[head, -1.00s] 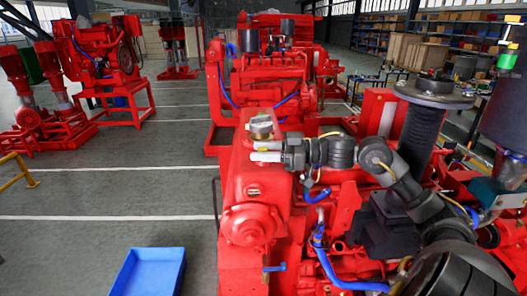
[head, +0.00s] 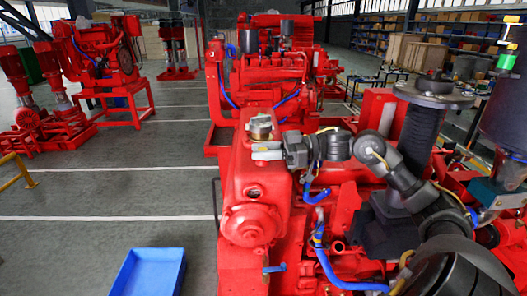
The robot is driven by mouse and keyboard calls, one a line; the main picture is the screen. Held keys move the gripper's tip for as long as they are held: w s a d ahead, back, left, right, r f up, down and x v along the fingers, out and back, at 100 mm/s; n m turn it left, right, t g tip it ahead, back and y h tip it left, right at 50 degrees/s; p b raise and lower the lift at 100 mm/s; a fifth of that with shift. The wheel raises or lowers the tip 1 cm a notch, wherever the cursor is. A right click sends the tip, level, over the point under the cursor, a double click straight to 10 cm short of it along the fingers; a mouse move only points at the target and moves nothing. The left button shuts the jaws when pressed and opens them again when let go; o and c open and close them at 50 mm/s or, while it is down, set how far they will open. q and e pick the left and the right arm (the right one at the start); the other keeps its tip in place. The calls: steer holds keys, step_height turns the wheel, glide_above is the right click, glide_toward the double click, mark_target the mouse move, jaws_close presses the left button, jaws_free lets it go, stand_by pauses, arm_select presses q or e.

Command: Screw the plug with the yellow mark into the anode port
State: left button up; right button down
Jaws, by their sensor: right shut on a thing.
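My right gripper (head: 264,151) reaches in from the right over the top of the red housing (head: 240,170) of the nearest engine. Its light grey fingers point left, just below a metal filler cap (head: 261,127). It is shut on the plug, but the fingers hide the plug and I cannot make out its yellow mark. A small dark round opening (head: 254,192) shows on the front of the housing, below the gripper. I cannot tell whether this is the anode port. My left gripper is not in view.
An empty-looking blue tray (head: 150,272) is at the bottom, left of the engine. Blue hoses (head: 322,255) run along the engine's right side. Another red engine (head: 265,75) stands behind.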

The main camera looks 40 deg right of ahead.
steer(key=shift+t, duration=0.3)
steer(key=shift+s+f+m+t+h, duration=0.1)
steer(key=shift+m+t+h, duration=1)
steer(key=shift+m+h, duration=0.1)
steer(key=m+t+h, duration=0.2)
steer(key=m+h, duration=0.1)
steer(key=h, duration=0.1)
steer(key=shift+m+t+h, duration=0.3)
steer(key=shift+t, duration=0.1)
steer(key=c, duration=1.3)
jaws_free()
steer(key=shift+c, duration=0.2)
steer(key=shift+o, duration=0.4)
